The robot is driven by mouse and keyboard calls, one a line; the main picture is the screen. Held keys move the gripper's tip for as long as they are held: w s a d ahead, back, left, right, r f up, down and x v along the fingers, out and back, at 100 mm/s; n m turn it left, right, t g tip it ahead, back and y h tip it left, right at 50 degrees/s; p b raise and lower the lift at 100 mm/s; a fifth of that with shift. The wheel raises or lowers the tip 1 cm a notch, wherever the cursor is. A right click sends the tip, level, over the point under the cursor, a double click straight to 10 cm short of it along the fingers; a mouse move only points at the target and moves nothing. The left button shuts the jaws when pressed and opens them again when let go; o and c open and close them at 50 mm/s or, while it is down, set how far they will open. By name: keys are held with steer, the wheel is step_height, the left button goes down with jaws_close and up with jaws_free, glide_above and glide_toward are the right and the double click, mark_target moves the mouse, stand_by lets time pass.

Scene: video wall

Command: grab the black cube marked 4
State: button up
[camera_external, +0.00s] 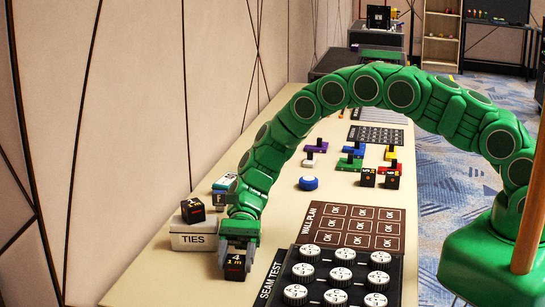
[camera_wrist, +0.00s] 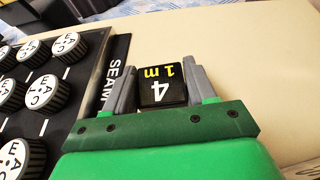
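The black cube marked 4 (camera_external: 235,267), with "1 m" in yellow beside the number, is at the near end of the table. My gripper (camera_external: 237,256) is down over it, with a grey finger on each side. In the wrist view the cube (camera_wrist: 161,86) sits between the two fingertips (camera_wrist: 160,80). Both fingers appear to touch its sides, so my gripper looks shut on it. The cube is on or very near the table top; I cannot tell if there is a gap below.
A white TIES box (camera_external: 194,241) with another black cube (camera_external: 193,210) on it stands left of my gripper. The black SEAM TEST board (camera_external: 312,272) with white knobs is close on the right. Two more dark cubes (camera_external: 368,178) stand farther back, near coloured pieces.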

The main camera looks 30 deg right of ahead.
steer(key=shift+c, duration=1.2)
steer(key=shift+r, duration=0.1)
